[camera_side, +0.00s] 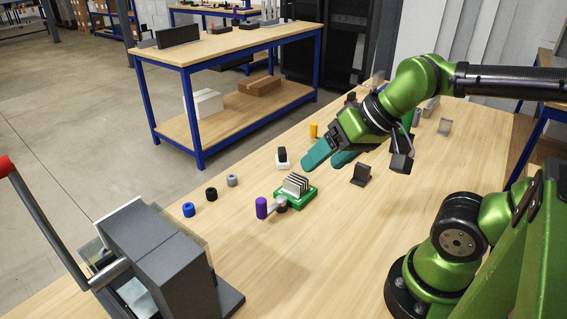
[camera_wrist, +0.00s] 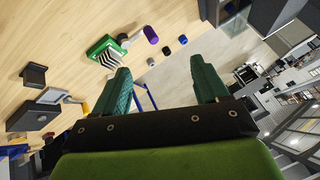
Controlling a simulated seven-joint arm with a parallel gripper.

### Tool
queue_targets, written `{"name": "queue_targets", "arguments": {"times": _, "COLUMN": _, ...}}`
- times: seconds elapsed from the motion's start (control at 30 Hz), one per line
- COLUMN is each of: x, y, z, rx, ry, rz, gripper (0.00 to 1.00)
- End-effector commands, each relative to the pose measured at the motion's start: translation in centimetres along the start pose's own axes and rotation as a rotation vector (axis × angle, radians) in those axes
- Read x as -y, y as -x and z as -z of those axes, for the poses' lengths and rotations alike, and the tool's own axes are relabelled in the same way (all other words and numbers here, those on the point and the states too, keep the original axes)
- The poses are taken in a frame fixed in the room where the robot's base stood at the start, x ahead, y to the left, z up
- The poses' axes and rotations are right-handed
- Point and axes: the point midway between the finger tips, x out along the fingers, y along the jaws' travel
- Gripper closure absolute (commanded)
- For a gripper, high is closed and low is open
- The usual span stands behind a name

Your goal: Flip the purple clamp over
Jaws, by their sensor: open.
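The purple clamp handle (camera_side: 261,207) stands upright at the front left end of a green base (camera_side: 305,195) on the wooden table. A grey arm (camera_side: 275,204) joins the handle to the base, which carries several grey upright plates (camera_side: 297,184). In the wrist view the purple handle (camera_wrist: 151,35) and the green base (camera_wrist: 97,46) lie beyond the fingers, toward the top. My gripper (camera_side: 325,162) has teal fingers spread apart and empty. It hangs above the table, behind and right of the clamp, apart from it. The wrist view also shows my gripper (camera_wrist: 163,70) open.
Blue (camera_side: 188,209), black (camera_side: 211,193) and grey (camera_side: 232,180) cylinders stand left of the base. A black-and-white block (camera_side: 281,158) stands behind it. A dark bracket (camera_side: 360,175) stands right. A grey lever machine (camera_side: 160,255) fills the front left. Table around the clamp's front is clear.

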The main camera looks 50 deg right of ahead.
Motion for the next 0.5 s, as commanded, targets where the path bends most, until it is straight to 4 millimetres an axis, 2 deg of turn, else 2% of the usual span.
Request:
{"name": "queue_targets", "arguments": {"times": 0.03, "x": 0.0, "y": -0.7, "z": -0.3, "rx": 0.033, "ry": 0.002, "rz": -0.008, "gripper": 0.35}}
{"name": "queue_targets", "arguments": {"times": 0.1, "x": 0.4, "y": -1.7, "z": 0.1, "rx": 0.073, "ry": 0.013, "rz": -0.019, "gripper": 0.45}}
{"name": "queue_targets", "arguments": {"times": 0.27, "x": 1.9, "y": -4.3, "z": 2.6, "rx": 0.205, "ry": 0.113, "rz": -0.078, "gripper": 0.46}}
{"name": "queue_targets", "arguments": {"times": 0.5, "x": 4.0, "y": -9.3, "z": 6.4, "rx": 0.457, "ry": 0.416, "rz": -0.190, "gripper": 0.46}}
